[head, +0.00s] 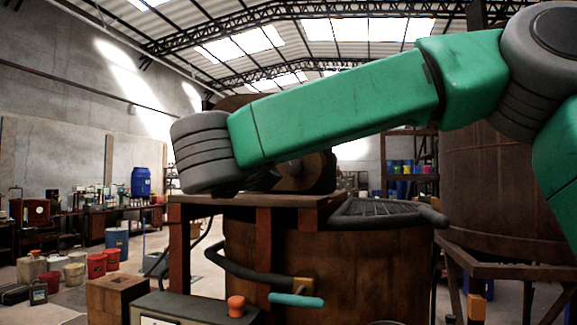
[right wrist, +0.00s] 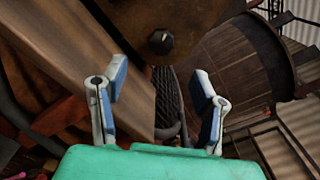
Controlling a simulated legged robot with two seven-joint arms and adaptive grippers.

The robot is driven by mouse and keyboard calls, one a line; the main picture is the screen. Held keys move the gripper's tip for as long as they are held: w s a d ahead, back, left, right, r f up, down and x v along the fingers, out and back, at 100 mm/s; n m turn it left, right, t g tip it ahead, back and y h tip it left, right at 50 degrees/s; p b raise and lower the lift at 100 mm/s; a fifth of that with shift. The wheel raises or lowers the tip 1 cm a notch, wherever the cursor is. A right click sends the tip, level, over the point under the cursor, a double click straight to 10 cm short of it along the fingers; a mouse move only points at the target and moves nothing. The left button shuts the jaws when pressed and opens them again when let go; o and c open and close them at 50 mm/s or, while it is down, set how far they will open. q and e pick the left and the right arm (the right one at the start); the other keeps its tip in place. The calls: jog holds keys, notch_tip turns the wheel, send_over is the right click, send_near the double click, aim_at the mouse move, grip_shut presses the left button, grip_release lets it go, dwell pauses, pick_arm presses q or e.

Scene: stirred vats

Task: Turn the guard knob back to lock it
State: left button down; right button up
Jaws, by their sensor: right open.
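The guard knob (right wrist: 160,42) is a small round black knob with a pale mark, set on a rusty brown housing (right wrist: 200,22) in the right wrist view. My right gripper (right wrist: 160,78) is open, its two blue-padded fingers spread wide and empty. The knob lies beyond the fingertips, roughly centred between them and apart from them. The black mesh guard (right wrist: 168,98) shows between the fingers; in the head view the mesh (head: 378,211) lies on top of the vat (head: 330,262). My green right arm crosses the head view and hides much of the housing (head: 318,172). My left gripper is not in view.
A wooden beam (right wrist: 85,62) runs close by the left finger. A control box with an orange button (head: 236,306) and a teal-handled lever (head: 296,300) stand in front of the vat. Another large vat (head: 490,190) stands at right. Buckets and benches line the left wall.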

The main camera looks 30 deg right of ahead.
aim_at(293, 168)
jog(key=p+x, duration=0.1)
jog(key=x, duration=0.3)
jog(key=p+x, duration=0.1)
jog(key=x, duration=0.4)
jog(key=shift+s+d, duration=0.2)
jog(key=shift+d, duration=0.1)
jog(key=shift+w+d, duration=0.15)
jog(key=shift+w, duration=0.35)
jog(key=shift+c, duration=0.5)
jog(key=shift+s+d, duration=0.1)
jog(key=c, duration=1.1)
jog(key=shift+o, duration=0.3)
jog(key=shift+f, duration=0.1)
